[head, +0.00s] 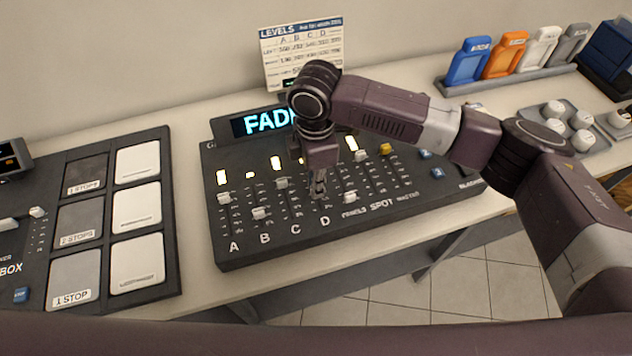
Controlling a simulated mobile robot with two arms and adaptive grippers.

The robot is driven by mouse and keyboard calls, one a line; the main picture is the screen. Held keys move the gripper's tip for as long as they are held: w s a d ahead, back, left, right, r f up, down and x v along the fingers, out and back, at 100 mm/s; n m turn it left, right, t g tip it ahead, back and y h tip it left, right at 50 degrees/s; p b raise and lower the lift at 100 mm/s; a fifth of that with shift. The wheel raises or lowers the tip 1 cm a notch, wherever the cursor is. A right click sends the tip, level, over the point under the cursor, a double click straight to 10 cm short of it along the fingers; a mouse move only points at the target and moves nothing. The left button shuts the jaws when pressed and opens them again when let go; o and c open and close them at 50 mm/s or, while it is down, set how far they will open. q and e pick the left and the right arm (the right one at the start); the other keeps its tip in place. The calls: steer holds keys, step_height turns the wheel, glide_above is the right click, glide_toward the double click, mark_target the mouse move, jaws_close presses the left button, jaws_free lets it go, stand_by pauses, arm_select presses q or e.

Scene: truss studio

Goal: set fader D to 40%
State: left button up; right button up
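The dark fader console (285,250) stands on the table with a row of faders labelled A, B, C and D. The caps of fader A (224,198), fader B (260,213) and fader C (282,184) show at differing heights. My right gripper (318,190) points down over the track above the letter D (325,221). It hides fader D's cap, and I cannot tell whether it touches the cap or whether its fingers are open or shut. The display (262,122) shows "FAD", the rest covered by my arm. My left gripper is not in view.
A levels card (290,45) stands behind the console, partly covered. More faders, one with a yellow cap (386,149), sit right of D. A panel with white and grey pads (137,205) lies left. Coloured holders (468,62) and a tray of white knobs (575,140) stand right.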

steer(key=o, duration=0.5)
steer(key=shift+r, duration=0.1)
steer(key=shift+c, duration=0.2)
step_height(320, 180, up, 12)
stand_by(0.5)
